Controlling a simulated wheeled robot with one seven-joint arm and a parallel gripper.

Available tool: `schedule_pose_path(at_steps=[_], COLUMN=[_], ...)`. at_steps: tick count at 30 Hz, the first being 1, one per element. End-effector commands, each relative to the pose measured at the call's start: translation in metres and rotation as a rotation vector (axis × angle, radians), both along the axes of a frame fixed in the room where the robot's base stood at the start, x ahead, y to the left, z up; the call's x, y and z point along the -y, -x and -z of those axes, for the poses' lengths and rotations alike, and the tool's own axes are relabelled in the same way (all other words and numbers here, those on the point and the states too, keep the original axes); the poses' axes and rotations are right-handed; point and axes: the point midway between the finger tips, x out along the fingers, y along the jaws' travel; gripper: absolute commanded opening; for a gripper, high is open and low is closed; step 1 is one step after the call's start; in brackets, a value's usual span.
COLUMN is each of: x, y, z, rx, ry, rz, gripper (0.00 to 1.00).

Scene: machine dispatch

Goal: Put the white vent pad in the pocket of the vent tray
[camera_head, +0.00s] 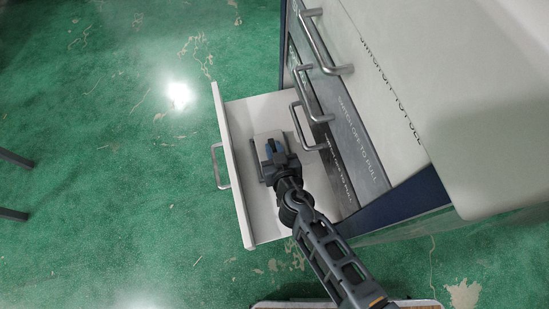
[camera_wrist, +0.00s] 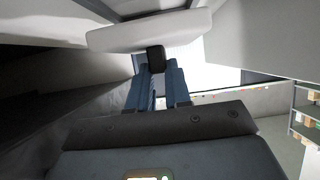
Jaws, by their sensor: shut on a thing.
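In the head view the pad cannot be told apart from the pale surfaces under the gripper. A pale, dark-edged shape, perhaps the vent tray (camera_head: 258,168), shows partly beside the gripper on the drawer floor. The arm hides the rest, and the pocket cannot be made out.
The white drawer (camera_head: 235,178) stands pulled out, its front wall and handle (camera_head: 217,166) to the left. Cabinet handles (camera_head: 312,120) are close on the right of my gripper. A large white cabinet surface (camera_head: 440,60) fills the upper right. The green floor (camera_head: 100,130) at left is mostly clear.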

Motion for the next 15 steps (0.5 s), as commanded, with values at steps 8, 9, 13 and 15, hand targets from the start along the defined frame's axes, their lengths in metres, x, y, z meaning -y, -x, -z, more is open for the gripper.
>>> schedule_pose_path(at_steps=[8,9,13,15], x=[0.000,0.000,0.000,0.000], y=[0.000,-0.001,-0.001,-0.001], z=[0.030,0.034,0.041,0.040], rx=[0.000,0.000,0.001,0.000], ry=[0.000,0.001,0.001,0.000], rz=[0.001,0.000,0.000,0.000], gripper=[0.00,0.00,0.00,0.00])
